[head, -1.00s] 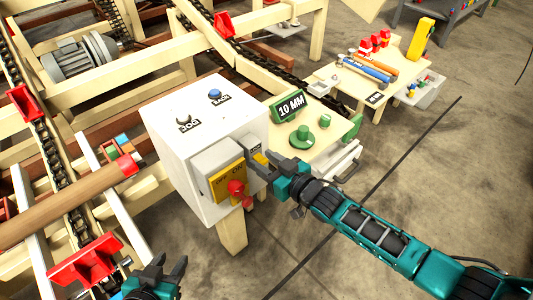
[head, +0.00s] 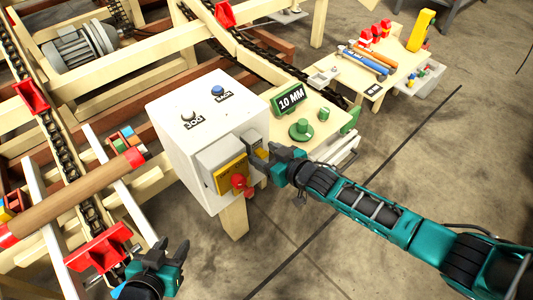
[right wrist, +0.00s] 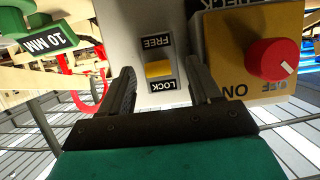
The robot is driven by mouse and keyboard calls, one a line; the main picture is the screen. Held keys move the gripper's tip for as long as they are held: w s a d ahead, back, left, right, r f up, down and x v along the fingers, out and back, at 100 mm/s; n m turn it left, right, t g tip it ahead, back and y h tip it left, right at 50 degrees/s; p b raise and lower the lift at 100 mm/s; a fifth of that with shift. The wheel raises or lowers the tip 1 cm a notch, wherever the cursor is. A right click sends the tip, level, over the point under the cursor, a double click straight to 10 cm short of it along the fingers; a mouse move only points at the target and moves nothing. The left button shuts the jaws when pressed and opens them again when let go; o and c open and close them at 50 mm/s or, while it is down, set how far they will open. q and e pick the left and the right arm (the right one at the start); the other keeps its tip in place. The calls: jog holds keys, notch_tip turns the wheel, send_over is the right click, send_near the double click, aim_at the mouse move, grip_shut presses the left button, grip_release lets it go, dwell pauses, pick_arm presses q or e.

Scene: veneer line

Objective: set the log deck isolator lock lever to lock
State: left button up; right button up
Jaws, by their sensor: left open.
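The lock lever is a yellow tab (right wrist: 160,69) on a small grey plate with FREE and LOCK labels. In the right wrist view, where the lettering is upside down, the tab sits between the labels, nearer LOCK. My right gripper (right wrist: 160,90) is open, one finger on each side of the plate; contact with the tab cannot be told. In the head view this gripper (head: 262,158) is at the front of the white control box (head: 205,150) and partly hides the plate. My left gripper (head: 172,252) is open and empty at the lower left.
A yellow isolator panel (head: 230,176) with a red knob (head: 238,181) is close beside the lock plate. A table with a 10 MM sign (head: 290,100) stands behind my right gripper. A log (head: 75,200) lies at the left. Floor at the lower right is open.

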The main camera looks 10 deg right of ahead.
jog(key=shift+o, duration=0.2)
jog(key=shift+s+d, duration=0.1)
jog(key=shift+s+d+r, duration=0.1)
jog(key=shift+s+d, duration=0.05)
jog(key=shift+s, duration=0.1)
jog(key=v, duration=1.2)
jog(key=shift+o, duration=0.2)
jog(key=shift+r, duration=0.1)
